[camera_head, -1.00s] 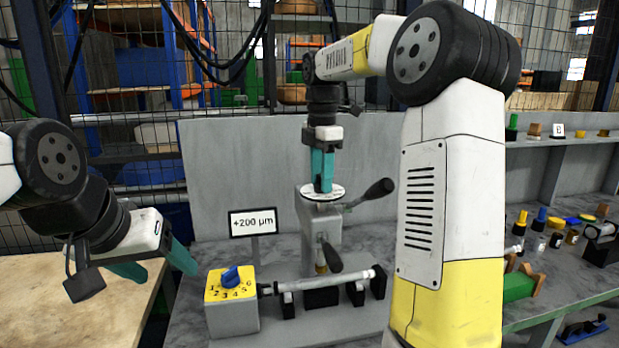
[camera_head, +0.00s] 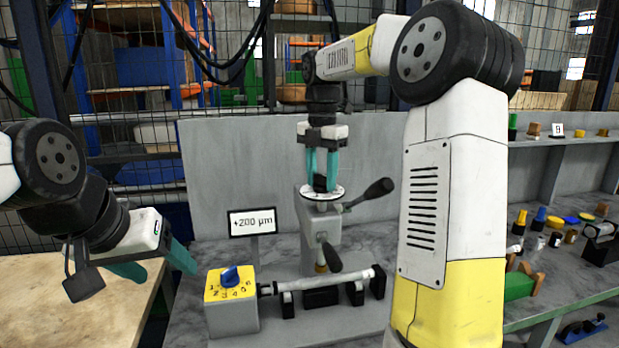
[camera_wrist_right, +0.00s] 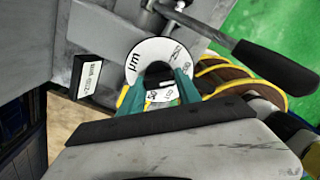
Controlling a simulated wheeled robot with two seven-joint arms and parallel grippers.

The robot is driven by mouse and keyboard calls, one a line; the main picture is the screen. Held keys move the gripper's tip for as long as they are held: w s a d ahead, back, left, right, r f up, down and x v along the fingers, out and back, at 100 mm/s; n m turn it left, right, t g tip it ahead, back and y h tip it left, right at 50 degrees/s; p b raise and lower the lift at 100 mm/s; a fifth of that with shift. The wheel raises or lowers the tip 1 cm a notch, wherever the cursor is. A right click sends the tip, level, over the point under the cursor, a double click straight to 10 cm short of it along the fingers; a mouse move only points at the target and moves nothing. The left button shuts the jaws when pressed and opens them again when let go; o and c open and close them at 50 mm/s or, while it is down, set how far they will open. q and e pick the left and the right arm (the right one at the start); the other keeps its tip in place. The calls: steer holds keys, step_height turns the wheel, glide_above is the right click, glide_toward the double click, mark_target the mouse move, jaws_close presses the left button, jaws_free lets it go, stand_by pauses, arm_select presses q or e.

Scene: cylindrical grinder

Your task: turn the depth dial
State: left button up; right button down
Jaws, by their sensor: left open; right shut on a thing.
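The depth dial (camera_head: 335,194) is a white disc with dark markings and a black knob (camera_head: 320,184), on top of the grey grinder column. In the right wrist view the dial (camera_wrist_right: 146,62) shows "µm" lettering. My right gripper (camera_head: 321,180) points straight down, its two teal fingers shut on either side of the knob; in the right wrist view the fingers (camera_wrist_right: 160,98) partly cover the dial. A sign (camera_head: 253,222) beside the column reads "+200 µm". My left gripper (camera_head: 156,265) is open and empty at the left, apart from the machine.
A black-ended lever (camera_head: 378,188) sticks out right of the dial, with another handle (camera_head: 332,258) below. A grey panel (camera_head: 240,150) stands behind.

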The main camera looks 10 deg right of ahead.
mark_target(321, 176)
steer(key=shift+r, duration=0.1)
steer(key=c, duration=0.9)
jaws_free()
step_height(321, 176, up, 8)
steer(key=shift+f, duration=0.2)
